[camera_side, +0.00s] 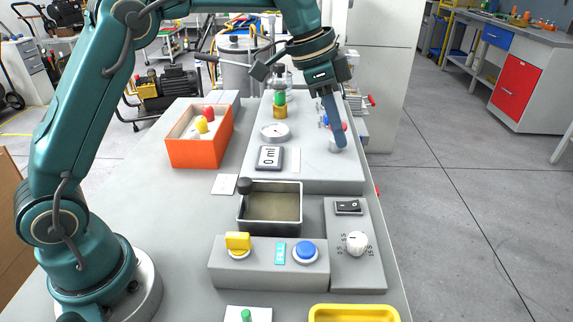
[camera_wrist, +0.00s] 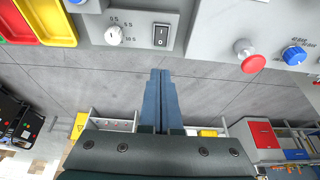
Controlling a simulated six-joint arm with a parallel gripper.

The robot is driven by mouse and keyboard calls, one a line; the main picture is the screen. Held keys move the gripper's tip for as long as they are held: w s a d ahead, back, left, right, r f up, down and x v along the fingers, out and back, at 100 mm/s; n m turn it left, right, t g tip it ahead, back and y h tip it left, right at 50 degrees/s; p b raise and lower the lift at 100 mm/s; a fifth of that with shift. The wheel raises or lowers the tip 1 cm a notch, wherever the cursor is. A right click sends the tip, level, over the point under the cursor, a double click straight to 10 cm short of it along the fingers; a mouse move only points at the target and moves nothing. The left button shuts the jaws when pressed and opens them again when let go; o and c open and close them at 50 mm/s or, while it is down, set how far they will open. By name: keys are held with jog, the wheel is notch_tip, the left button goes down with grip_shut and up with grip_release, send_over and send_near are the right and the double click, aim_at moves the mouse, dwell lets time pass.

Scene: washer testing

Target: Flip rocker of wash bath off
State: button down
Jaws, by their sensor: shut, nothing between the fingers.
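The wash bath (camera_side: 270,222) is a grey metal basin. To its right is a grey control panel (camera_side: 342,272) carrying a black rocker (camera_side: 348,206) with white marks and a white dial (camera_side: 357,243). The rocker also shows in the wrist view (camera_wrist: 161,36), top centre, beside the dial (camera_wrist: 114,36). I cannot tell which side of the rocker is pressed. My gripper (camera_side: 340,145) is shut and empty, its blue fingers pointing down over the far block, behind the rocker in the side view. In the wrist view the fingertips (camera_wrist: 161,73) are below the rocker in the picture, apart from it.
A front block has a yellow knob (camera_side: 237,242) and blue button (camera_side: 306,252). An orange box (camera_side: 199,151) stands left; a yellow tray (camera_side: 354,313) lies in front.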

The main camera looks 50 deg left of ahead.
aim_at(355, 204)
jog(key=x, duration=1.4)
jog(key=shift+s+a, duration=0.25)
jog(key=shift+s, duration=0.05)
jog(key=shift+f, duration=0.1)
jog(key=shift+w+d+f, duration=0.1)
jog(key=shift+f, duration=0.1)
jog(key=shift+s+a, duration=0.6)
jog(key=shift+s, duration=0.05)
jog(key=v, duration=1.4)
jog(key=shift+w+d+r, duration=0.15)
jog(key=shift+w+d, duration=0.05)
jog(key=shift+w, duration=0.1)
jog(key=shift+d, duration=0.1)
